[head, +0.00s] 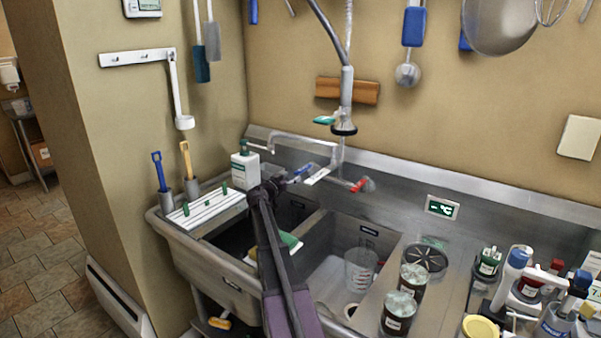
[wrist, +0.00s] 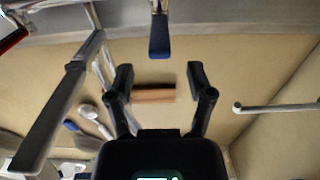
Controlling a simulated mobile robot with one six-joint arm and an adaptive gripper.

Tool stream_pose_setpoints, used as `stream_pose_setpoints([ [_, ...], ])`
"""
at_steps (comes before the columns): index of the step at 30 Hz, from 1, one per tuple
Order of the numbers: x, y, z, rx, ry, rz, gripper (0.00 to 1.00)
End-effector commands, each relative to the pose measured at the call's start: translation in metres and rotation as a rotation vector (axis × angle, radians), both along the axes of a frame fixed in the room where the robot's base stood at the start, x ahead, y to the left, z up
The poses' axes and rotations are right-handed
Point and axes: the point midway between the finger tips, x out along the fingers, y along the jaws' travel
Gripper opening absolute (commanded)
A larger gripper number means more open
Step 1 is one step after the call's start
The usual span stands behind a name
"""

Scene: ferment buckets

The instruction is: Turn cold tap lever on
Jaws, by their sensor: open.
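The cold tap lever with its blue handle (head: 301,171) is on the sink faucet (head: 335,160), below the spray hose at the back wall. It also shows in the wrist view as a blue grip on a metal stem (wrist: 159,38), at top centre. My gripper (wrist: 157,76) is open and empty. Its two fingers are spread either side of the lever's line in the picture, with the blue end apart from the fingertips. In the head view my gripper (head: 277,184) is just left of the blue handle; its fingers are hard to make out there.
A red lever (head: 360,185) is right of the blue one. The spout (head: 300,138) and a white bottle (head: 246,168) are close to my gripper. A sink (head: 225,272) is below, with a measuring jug (head: 360,268) in its basin. Dark jars (head: 397,318) stand at right.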

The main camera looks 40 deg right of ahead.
Motion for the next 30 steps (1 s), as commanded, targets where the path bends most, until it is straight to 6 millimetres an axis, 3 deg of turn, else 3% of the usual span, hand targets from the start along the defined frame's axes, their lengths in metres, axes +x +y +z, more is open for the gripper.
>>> stream_pose_setpoints([
  [6,0.008,-0.035,0.0,0.0,0.0,-0.001,0.69],
  [12,0.011,-0.056,0.0,0.0,0.0,-0.001,0.69],
  [27,0.012,-0.065,0.0,0.0,0.0,0.0,0.69],
  [28,0.012,-0.065,0.0,0.0,0.0,0.0,0.66],
  [30,0.012,-0.065,0.0,0.0,0.0,0.0,0.45],
])
